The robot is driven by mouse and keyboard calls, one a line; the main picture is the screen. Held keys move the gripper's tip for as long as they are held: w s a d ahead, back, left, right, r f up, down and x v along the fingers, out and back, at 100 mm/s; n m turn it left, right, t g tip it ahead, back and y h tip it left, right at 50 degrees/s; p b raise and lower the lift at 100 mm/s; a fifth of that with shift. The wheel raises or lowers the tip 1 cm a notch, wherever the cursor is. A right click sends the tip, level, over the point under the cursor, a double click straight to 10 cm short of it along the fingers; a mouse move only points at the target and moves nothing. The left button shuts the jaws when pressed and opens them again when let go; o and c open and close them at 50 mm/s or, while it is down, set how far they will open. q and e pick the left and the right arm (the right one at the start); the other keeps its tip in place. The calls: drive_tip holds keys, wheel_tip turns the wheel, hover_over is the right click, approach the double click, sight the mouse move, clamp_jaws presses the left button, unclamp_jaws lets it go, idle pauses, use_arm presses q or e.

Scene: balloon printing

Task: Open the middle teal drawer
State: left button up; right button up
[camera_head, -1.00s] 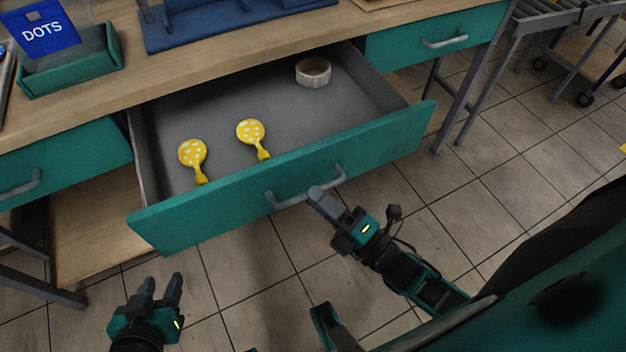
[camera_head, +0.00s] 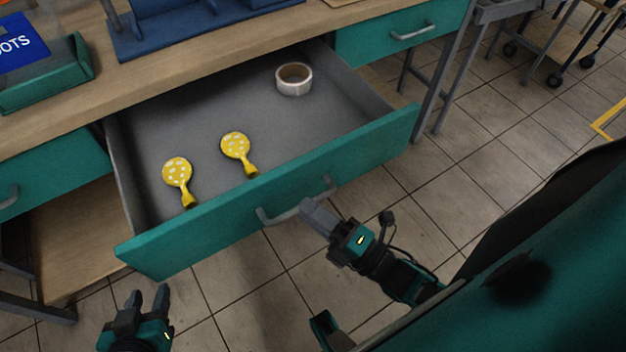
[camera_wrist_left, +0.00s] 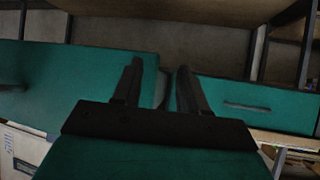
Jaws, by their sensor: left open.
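The middle teal drawer (camera_head: 200,236) is pulled well out from under the wooden table in the head view. Its grey bar handle (camera_head: 272,216) is on the front panel. My right gripper (camera_head: 313,213) is at the right part of this handle, with its fingers closed around the bar and partly hiding it. My left gripper (camera_head: 149,298) is open and empty, low at the left, apart from the drawer front. Its two spread fingers (camera_wrist_left: 160,85) also show in the left wrist view, with teal panels beyond them.
Inside the drawer lie two yellow spotted balloons (camera_head: 178,172) (camera_head: 236,146) and a tape roll (camera_head: 294,79). Shut teal drawers flank it at the left (camera_head: 60,182) and right (camera_head: 398,30). A green tray (camera_head: 50,85) stands on the table (camera_head: 185,80).

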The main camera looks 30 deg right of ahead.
drive_tip(key=shift+o, duration=0.8)
drive_tip(key=v, duration=1.3)
drive_tip(key=shift+b, duration=0.35)
